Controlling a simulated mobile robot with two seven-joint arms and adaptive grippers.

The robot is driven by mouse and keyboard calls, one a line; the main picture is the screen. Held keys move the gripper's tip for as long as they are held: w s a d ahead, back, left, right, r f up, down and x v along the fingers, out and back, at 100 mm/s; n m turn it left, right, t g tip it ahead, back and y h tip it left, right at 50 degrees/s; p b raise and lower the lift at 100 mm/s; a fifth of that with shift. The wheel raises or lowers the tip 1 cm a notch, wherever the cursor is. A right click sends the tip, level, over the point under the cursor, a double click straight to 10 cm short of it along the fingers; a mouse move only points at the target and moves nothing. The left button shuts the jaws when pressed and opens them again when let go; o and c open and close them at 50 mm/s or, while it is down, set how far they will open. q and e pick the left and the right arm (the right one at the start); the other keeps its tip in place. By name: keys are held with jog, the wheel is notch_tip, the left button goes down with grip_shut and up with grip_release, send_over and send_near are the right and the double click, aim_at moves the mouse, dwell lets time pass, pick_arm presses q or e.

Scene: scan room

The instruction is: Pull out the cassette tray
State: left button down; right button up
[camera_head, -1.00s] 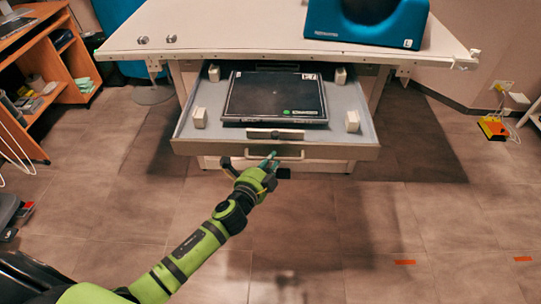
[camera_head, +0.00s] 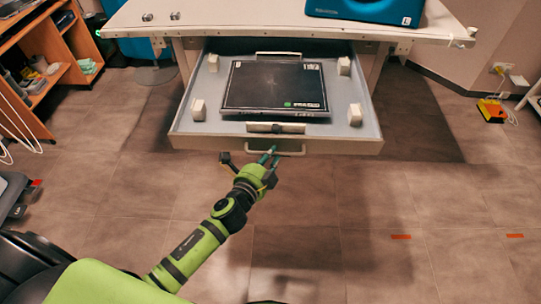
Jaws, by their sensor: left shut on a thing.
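The cassette tray (camera_head: 176,136) is a pale grey drawer-like tray under the white table, standing well out from it. A flat black cassette (camera_head: 274,86) lies inside it between white corner blocks. A bar handle (camera_head: 290,153) is on the tray's front face. My right gripper is not in view.
The white table (camera_head: 250,24) spans the top, with a blue device (camera_head: 365,10) on it. Wooden shelves (camera_head: 40,70) stand at the left. The floor before the tray is clear.

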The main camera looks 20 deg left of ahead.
pick_arm(q)
jog(key=c, duration=1.2)
grip_release()
jog(key=shift+w, duration=0.1)
jog(key=shift+r, duration=0.1)
jog(key=v, duration=1.2)
jog(key=shift+s, duration=0.2)
